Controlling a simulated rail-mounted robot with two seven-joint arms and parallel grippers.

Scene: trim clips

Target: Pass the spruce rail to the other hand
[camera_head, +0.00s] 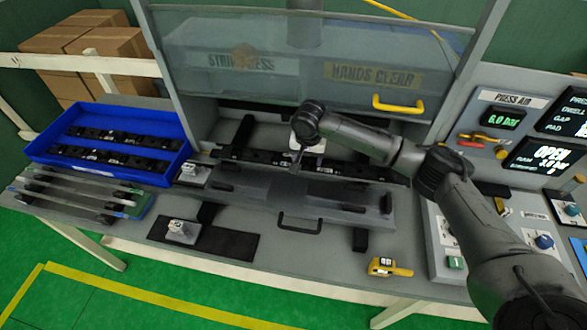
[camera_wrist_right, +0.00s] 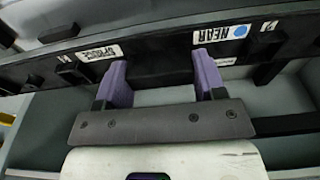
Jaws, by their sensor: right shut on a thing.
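The spruce rail (camera_head: 245,155) is a long black bar lying across the back of the press bed in the head view. In the right wrist view the rail (camera_wrist_right: 160,60) carries a white label reading SPRUCE and another reading NEAR with a blue dot. My right gripper (camera_head: 297,163) reaches in from the right over the rail's middle. Its two purple fingers (camera_wrist_right: 162,82) stand on either side of a dark part of the rail and are shut on it. The contact is partly hidden in the head view by my wrist. My left gripper is in neither view.
A blue tray (camera_head: 50,150) with black rails stands at the left, with grey bars (camera_head: 70,192) in front of it. A grey plate (camera_head: 330,192) lies before the rail. The raised press guard (camera_head: 290,70) hangs behind. A yellow tool (camera_head: 388,267) lies at the front.

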